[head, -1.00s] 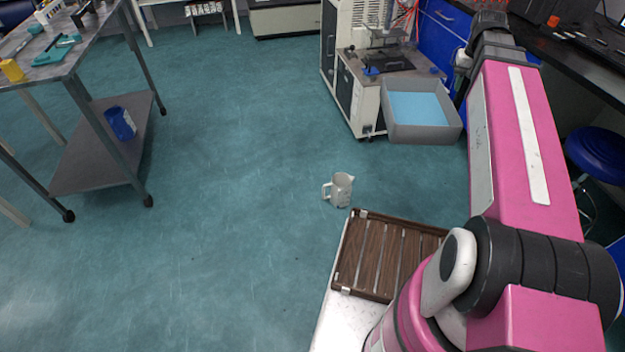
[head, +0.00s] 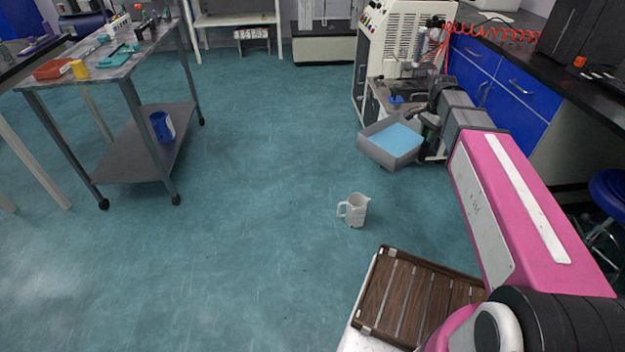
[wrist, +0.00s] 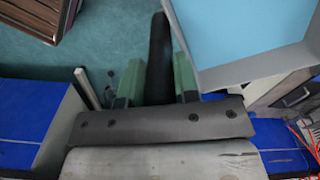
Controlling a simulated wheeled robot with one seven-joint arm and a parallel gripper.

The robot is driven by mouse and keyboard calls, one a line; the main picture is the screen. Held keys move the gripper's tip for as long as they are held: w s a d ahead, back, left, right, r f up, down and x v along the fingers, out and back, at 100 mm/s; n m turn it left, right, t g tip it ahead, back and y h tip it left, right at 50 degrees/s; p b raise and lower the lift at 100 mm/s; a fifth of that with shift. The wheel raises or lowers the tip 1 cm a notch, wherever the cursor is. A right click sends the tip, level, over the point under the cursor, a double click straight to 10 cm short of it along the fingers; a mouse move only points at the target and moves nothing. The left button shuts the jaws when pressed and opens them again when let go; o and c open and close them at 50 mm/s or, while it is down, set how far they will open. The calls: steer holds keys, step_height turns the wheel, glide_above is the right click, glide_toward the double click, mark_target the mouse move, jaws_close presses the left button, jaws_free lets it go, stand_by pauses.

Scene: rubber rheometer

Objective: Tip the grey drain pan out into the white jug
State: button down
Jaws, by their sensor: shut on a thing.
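The grey drain pan (head: 372,152) is in the air in front of the rheometer in the head view, with a light blue surface of contents (head: 399,139) inside it. My gripper (head: 432,122) is at the pan's right side, partly hidden by my arm. In the wrist view, the green fingers of my gripper (wrist: 155,85) are shut on a black bar, apparently the pan's handle (wrist: 160,50). The pan's wall (wrist: 188,45) is beside them at the upper right. The white jug (head: 356,211) stands upright on the floor, handle to the left, lower in the picture than the pan and apart from it.
The rheometer (head: 398,45) stands behind the pan, with blue cabinets (head: 512,75) to its right. A brown slatted tray (head: 408,300) is at the lower middle, nearer than the jug. A grey trolley (head: 130,165) stands at left. Open floor (head: 265,190) lies left of the jug.

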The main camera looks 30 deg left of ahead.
mark_target(364, 150)
steer(key=a+f+m, duration=0.2)
steer(key=a+f, duration=0.2)
steer(key=a, duration=0.3)
steer(key=s+a+f+m, duration=0.1)
steer(key=a+f+m, duration=0.1)
steer(key=a+f, duration=0.2)
steer(key=s+a+f+m, duration=0.1)
steer(key=a+f+m, duration=0.2)
steer(key=a, duration=0.7)
step_height(364, 150, down, 2)
steer(key=shift+s+a+f, duration=0.1)
steer(key=shift+s, duration=0.05)
steer(key=s+a+f+m, duration=0.3)
steer(key=s+a+f, duration=0.2)
steer(key=a+f, duration=0.2)
steer(key=s+a+f+m, duration=0.4)
steer(key=a+f, duration=0.3)
steer(key=a, duration=0.3)
steer(key=shift+s+a, duration=0.25)
steer(key=shift+s, duration=0.15)
steer(key=w+d+g+y, duration=0.2)
steer(key=d+y, duration=0.2)
steer(key=shift+w+d+f+g+y, duration=0.2)
steer(key=shift+w+d+g+y, duration=0.1)
steer(key=shift+w+g, duration=0.1)
steer(key=shift+w+d+g+y, duration=0.4)
steer(key=shift+w+d+y, duration=0.2)
steer(key=shift+d, duration=0.25)
